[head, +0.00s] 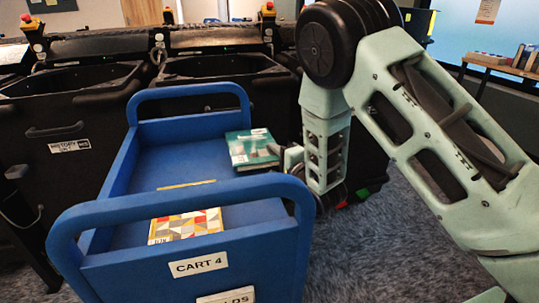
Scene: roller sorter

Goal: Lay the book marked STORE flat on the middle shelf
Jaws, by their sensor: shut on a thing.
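A teal book (253,149) with a small white label is at the right side of the blue cart (150,205). The label is too small to read, so I cannot tell whether it says STORE. My gripper (281,155) is at the book's right edge, shut on it; the fingertips are partly hidden. The book looks roughly flat; I cannot tell whether it touches the cart. A book with a patterned red, yellow and grey cover (186,226) lies in the cart's near end. I cannot make out a separate middle shelf.
The cart has raised looped handles at both ends and a CART 4 sign (198,264). Black bins (72,125) stand behind and left, one marked HISTORY. A shelf with books (500,66) is at the far right. Grey carpet (375,235) is open on the right.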

